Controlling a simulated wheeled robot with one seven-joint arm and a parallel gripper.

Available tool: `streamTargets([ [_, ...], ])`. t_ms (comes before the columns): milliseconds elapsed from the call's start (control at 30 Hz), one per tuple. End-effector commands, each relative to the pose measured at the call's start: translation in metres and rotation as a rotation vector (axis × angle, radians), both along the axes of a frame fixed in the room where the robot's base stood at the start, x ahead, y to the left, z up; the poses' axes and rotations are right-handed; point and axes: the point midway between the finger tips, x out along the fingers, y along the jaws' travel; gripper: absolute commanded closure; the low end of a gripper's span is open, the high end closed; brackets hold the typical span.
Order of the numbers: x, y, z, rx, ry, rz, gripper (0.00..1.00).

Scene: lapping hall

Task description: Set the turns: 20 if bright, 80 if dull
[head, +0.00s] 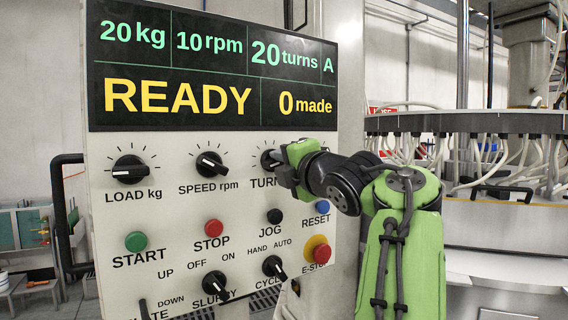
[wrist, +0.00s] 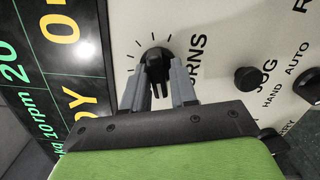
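The TURNS knob (wrist: 157,58) is a black dial with a bar grip. In the head view the knob (head: 268,158) is partly hidden by my gripper (head: 296,168). In the wrist view my gripper (wrist: 158,80) has its two grey fingers on either side of the knob's bar, with thin gaps showing beside it. I cannot tell whether the fingertips touch the knob. The display (head: 215,75) reads 20 kg, 10 rpm, 20 turns, A, READY and 0 made. I see no part that is clearly bright or dull.
The panel also has LOAD (head: 131,169) and SPEED (head: 210,164) knobs, a green START (head: 136,241), a red STOP (head: 214,227), a black JOG (head: 274,216), a blue RESET (head: 321,207) and a red E-STOP (head: 320,251). A machine with several hoses (head: 510,150) stands at right.

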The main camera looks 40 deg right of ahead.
Motion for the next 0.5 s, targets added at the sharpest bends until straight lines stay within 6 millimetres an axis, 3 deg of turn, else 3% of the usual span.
streamTargets([
  [100, 0.0, 0.0, 0.001, 0.0, -0.004, -0.001, 0.57],
  [367, -0.002, 0.0, 0.002, -0.001, -0.007, -0.002, 0.57],
  [500, -0.022, 0.005, 0.002, -0.002, -0.01, -0.006, 0.57],
])
